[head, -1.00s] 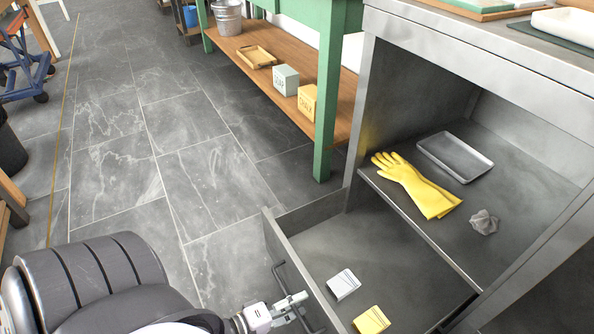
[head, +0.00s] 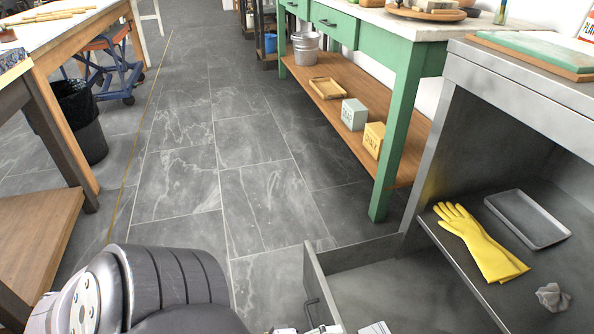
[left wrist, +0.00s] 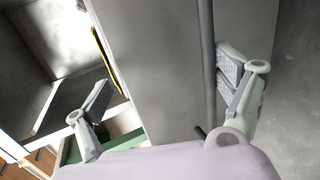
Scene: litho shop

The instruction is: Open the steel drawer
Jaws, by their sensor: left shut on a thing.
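The steel drawer (head: 350,252) is pulled out of the steel cabinet at the lower right of the head view, its front part cut off by the bottom edge. A pale box (head: 376,328) inside is mostly cut off. In the left wrist view, my left gripper (left wrist: 170,92) is at the drawer, with a grey steel panel (left wrist: 165,60) between its spread fingers. The handle bar (left wrist: 208,60) runs beside the right-hand finger, and the gripper is shut on it; the contact itself is unclear. My right gripper is out of view.
Yellow gloves (head: 478,242), a metal tray (head: 528,219) and a crumpled grey rag (head: 552,296) lie on the cabinet shelf. A green table (head: 392,140) stands behind. A wooden bench (head: 60,120) and black bin (head: 80,118) are left. Tiled floor between is clear.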

